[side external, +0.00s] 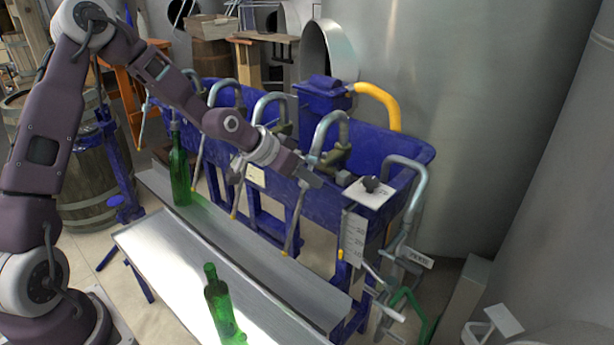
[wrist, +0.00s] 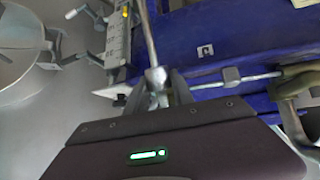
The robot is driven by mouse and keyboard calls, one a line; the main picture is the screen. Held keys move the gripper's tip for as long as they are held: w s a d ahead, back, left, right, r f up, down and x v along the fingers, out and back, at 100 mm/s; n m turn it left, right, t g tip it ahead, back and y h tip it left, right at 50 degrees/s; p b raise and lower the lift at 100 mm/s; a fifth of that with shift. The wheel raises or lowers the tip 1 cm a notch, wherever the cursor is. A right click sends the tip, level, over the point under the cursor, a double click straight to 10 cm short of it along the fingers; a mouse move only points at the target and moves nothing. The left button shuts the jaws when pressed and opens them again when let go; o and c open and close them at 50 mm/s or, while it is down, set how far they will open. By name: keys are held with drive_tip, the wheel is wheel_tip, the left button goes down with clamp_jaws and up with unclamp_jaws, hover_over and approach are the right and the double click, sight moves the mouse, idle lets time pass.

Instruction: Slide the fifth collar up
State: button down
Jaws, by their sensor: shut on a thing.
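A row of bent metal filling spouts hangs along the blue trough (side external: 415,150) in the side view. My gripper (side external: 312,180) is at the spout (side external: 322,135) right of the middle, where its tube drops from the bend. In the wrist view, my gripper's dark fingers (wrist: 168,88) are closed at a small metal collar (wrist: 155,76) on a straight thin tube (wrist: 149,35). The fingers partly hide the collar. A second grey block (wrist: 232,75) sits on a neighbouring rod. I cannot tell the spout's number from the pictures.
A green bottle (side external: 180,175) stands at the back of the metal bench, another (side external: 218,305) near the front. A white plate with a black knob (side external: 370,186) and a scale plate (side external: 354,238) are right of my gripper. A large steel tank (side external: 480,110) stands behind.

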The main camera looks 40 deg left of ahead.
idle(0.7)
drive_tip(key=shift+w+r, duration=0.25)
drive_tip(key=shift+r, duration=0.3)
drive_tip(key=c, duration=1.1)
unclamp_jaws()
drive_tip(key=v, duration=0.7)
drive_tip(key=shift+s, duration=0.1)
